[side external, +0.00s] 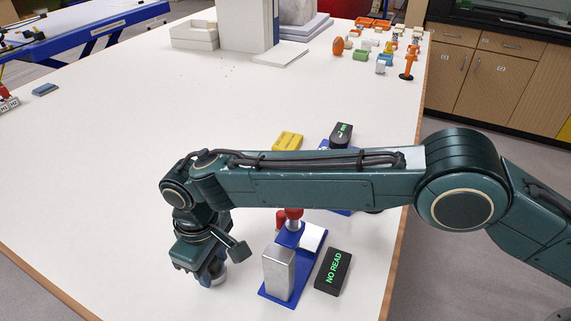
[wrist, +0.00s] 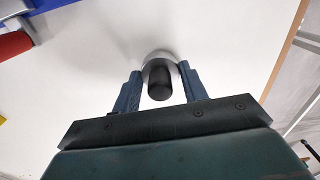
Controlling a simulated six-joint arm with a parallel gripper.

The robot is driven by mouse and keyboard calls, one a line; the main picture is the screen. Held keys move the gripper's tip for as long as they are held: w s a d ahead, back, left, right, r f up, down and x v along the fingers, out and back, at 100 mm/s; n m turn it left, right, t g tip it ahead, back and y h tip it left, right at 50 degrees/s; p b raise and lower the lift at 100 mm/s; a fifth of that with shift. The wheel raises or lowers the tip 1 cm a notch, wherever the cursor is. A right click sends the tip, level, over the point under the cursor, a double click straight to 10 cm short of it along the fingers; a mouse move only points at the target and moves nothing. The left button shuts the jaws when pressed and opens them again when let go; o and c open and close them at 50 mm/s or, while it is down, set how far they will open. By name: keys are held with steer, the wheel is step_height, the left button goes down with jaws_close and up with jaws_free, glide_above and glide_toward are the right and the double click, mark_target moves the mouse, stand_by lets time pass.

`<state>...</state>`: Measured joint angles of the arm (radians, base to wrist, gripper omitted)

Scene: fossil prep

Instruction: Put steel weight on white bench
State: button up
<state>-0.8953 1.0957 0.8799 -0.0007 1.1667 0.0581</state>
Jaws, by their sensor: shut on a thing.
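My gripper (side external: 210,268) points down over the white bench (side external: 110,160) at the near left of the blue stand. In the wrist view my gripper (wrist: 160,72) is shut, its two blue fingers on either side of the steel weight (wrist: 155,55). The weight is a round grey body with a black knob (wrist: 159,86) toward the camera. In the side view the weight (side external: 218,281) shows only in part below the fingers. It is at or very near the bench top; I cannot tell whether it touches.
A blue stand (side external: 272,292) with a metal block (side external: 279,272) is just right of my gripper, beside a black "NO READ" display (side external: 333,272). A yellow box (side external: 288,141) lies behind my arm.

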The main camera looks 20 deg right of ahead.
steer(key=shift+f, duration=0.3)
steer(key=o, duration=1.3)
steer(key=shift+r, duration=0.1)
step_height(320, 180, up, 11)
steer(key=shift+r, duration=0.55)
